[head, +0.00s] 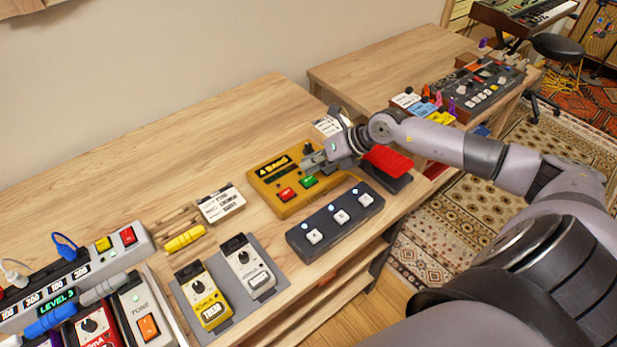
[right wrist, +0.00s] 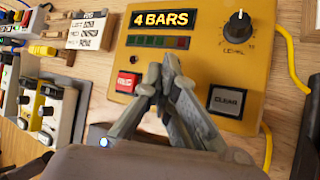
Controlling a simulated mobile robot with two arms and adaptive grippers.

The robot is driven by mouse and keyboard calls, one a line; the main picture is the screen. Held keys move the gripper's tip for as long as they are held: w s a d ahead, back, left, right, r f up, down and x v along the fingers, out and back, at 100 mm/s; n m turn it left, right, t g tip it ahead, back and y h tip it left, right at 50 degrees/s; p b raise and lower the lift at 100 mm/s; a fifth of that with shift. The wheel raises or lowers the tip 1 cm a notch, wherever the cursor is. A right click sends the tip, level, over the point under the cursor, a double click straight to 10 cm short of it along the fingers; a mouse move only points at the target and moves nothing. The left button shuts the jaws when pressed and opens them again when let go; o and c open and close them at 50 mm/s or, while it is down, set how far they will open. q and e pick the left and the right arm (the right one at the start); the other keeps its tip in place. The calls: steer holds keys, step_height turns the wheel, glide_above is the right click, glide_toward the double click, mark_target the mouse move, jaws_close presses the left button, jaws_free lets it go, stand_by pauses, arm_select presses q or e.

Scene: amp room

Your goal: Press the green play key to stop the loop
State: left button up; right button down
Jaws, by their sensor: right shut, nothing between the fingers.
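The yellow looper box (head: 262,183) sits on the wooden bench, with its display reading "4 BARS" in the right wrist view (right wrist: 200,65). The green key (head: 308,182) is on its top face, right of the red key (head: 287,194). My right gripper (head: 314,162) is shut and empty, over the box close to the green key. In the right wrist view its fingertips (right wrist: 165,68) point at the panel between the red key (right wrist: 127,82) and the grey CLEAR key (right wrist: 227,101). The green key is hidden behind the fingers there; I cannot tell whether they touch it.
A dark three-button footswitch (head: 335,219) lies in front of the box. A red pedal (head: 388,161) is right of it, beneath my arm. Yellow (head: 202,296) and white (head: 249,267) pedals stand at front left. A knob (right wrist: 238,26) rises from the box's panel.

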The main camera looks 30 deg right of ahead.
mark_target(311, 177)
steer(key=shift+r+p, duration=1.65)
steer(key=shift+r, duration=0.75)
steer(key=shift+f, duration=0.1)
